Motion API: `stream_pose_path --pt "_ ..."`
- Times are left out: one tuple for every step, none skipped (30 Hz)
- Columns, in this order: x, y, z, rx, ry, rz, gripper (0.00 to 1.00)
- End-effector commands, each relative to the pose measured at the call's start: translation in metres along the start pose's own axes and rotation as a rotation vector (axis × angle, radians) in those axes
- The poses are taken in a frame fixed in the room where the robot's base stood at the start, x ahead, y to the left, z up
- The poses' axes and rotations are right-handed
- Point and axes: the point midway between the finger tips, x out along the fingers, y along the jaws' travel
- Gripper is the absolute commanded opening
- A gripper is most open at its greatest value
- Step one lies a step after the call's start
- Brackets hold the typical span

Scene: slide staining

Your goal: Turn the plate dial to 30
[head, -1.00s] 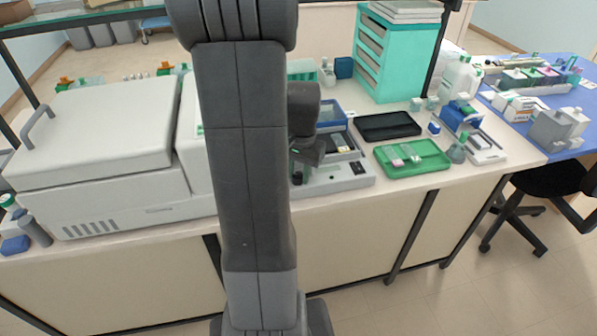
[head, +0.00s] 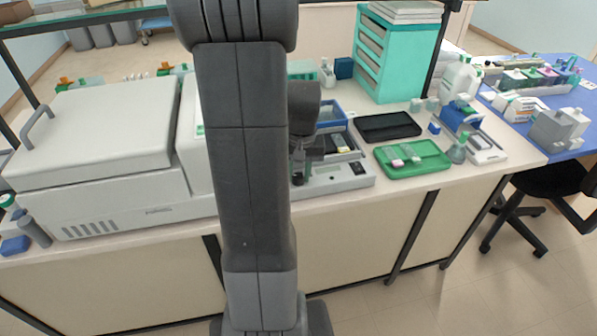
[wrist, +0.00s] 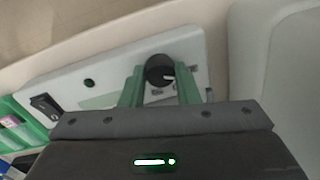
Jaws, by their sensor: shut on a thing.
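In the wrist view a dark round dial (wrist: 160,71) with a white pointer mark sits on the pale front panel (wrist: 100,72) of an instrument. The two green fingers of my gripper (wrist: 160,88) are on either side of the dial, shut on it. The numbers around the dial cannot be read. In the head view my gripper (head: 303,165) is low at the front of the grey instrument (head: 335,180), partly behind my arm. The dial itself is hidden there.
A black rocker switch (wrist: 45,103) and a small dark button (wrist: 89,83) are on the panel. A large white machine (head: 100,140) stands to the left. A green tray (head: 412,168) and a black tray (head: 387,127) lie to the right on the bench.

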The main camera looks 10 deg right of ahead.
Motion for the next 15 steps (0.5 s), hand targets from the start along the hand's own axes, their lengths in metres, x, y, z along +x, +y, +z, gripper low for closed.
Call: stream_pose_path --pt "-0.0012 0.0 -0.0011 -0.002 0.004 0.001 0.05" --pt "-0.0012 0.0 -0.0011 -0.002 0.004 0.001 0.05" --pt "-0.0012 0.0 -0.0011 -0.002 0.004 0.001 0.05" --pt "-0.0012 0.0 -0.0012 -0.002 0.004 0.001 0.05" --pt "-0.0012 0.0 -0.0012 -0.001 0.004 0.001 0.05" --pt "-0.0012 0.0 -0.0012 -0.001 0.004 0.001 0.05" --pt "-0.0012 0.0 -0.0012 -0.001 0.004 0.001 0.05" --pt "-0.0012 0.0 -0.0012 -0.001 0.004 0.001 0.3" --pt "-0.0012 -0.0001 -0.0012 -0.001 0.004 0.001 0.38" --pt "-0.0011 -0.0001 -0.0012 -0.001 0.004 0.001 0.44" --pt "-0.0011 -0.0001 -0.0011 -0.001 0.004 0.001 0.5" --pt "-0.0009 -0.0001 -0.0009 0.0 0.003 0.001 0.5" --pt "-0.0008 0.0 -0.0008 0.0 0.003 0.001 0.5" --pt "-0.0008 -0.0001 -0.0008 0.0 0.003 0.0 0.5" --pt "-0.0007 -0.0001 -0.0007 0.0 0.002 0.0 0.5"
